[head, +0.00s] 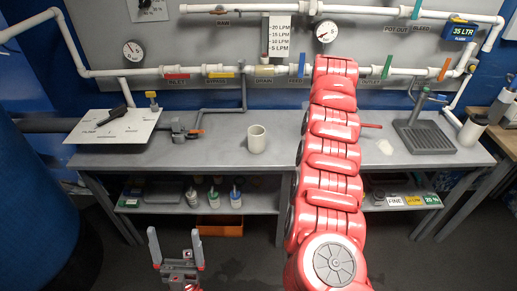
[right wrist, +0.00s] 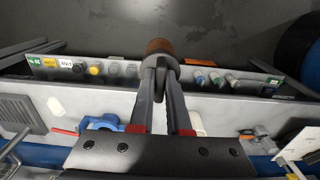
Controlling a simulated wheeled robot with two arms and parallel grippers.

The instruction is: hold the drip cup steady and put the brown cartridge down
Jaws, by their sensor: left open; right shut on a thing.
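A pale, open-topped cup (head: 256,139) stands upright on the bench, left of my red right arm. A white object in the right wrist view (right wrist: 197,122), partly behind a finger, looks like the same cup. My left gripper (head: 175,245) is open and empty, low in front of the bench and well apart from the cup. My right gripper (right wrist: 161,78) is shut on the brown cartridge (right wrist: 160,47), a short cylinder with a brown end and a grey band. The head view does not show the right gripper or cartridge; my arm hides that part.
The grey bench (head: 215,155) has free room around the cup. A white plate (head: 115,127) is at left, a drain tray (head: 424,137) at right. A blue fitting (right wrist: 103,122) sits beside my right gripper. Bottles (head: 213,196) stand on the lower shelf. Pipes run behind.

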